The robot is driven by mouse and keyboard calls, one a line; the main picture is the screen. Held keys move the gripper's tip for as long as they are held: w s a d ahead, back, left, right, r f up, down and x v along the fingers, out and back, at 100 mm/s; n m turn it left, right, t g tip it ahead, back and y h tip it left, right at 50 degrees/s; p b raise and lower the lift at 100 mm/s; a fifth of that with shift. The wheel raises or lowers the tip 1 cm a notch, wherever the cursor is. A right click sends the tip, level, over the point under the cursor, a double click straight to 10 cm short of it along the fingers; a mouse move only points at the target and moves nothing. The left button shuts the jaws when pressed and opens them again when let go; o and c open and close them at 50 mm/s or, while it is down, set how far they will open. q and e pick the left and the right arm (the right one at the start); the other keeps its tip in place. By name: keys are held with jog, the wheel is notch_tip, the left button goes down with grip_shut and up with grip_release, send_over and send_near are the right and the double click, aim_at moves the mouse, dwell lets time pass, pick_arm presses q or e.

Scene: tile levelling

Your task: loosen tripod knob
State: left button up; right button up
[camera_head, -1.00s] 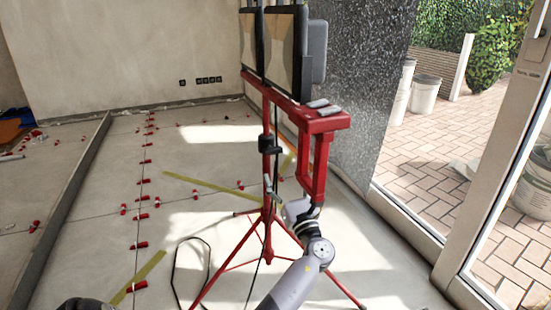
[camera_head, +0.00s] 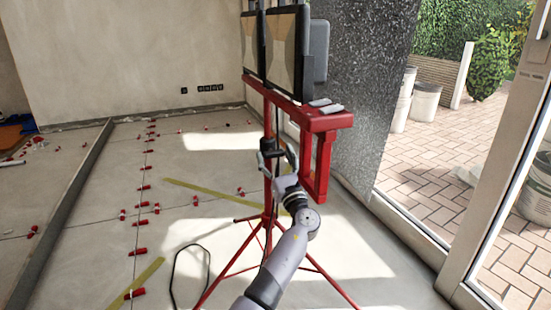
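A red tripod (camera_head: 268,225) stands on the floor and carries a red crossbar (camera_head: 290,108) with two work lamps (camera_head: 285,42). A black clamp with a knob (camera_head: 269,147) sits on its upright pole, below the crossbar. The knob is partly hidden by the gripper. My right gripper is not in view.
Red levelling clips (camera_head: 139,252) dot the floor tiles. A black cable (camera_head: 176,272) loops left of the tripod legs. A yellow strip (camera_head: 205,191) lies behind it. A speckled panel (camera_head: 370,85) and a door frame (camera_head: 500,190) stand at right.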

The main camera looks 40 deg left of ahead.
pick_arm(q)
jog(key=c, duration=0.9)
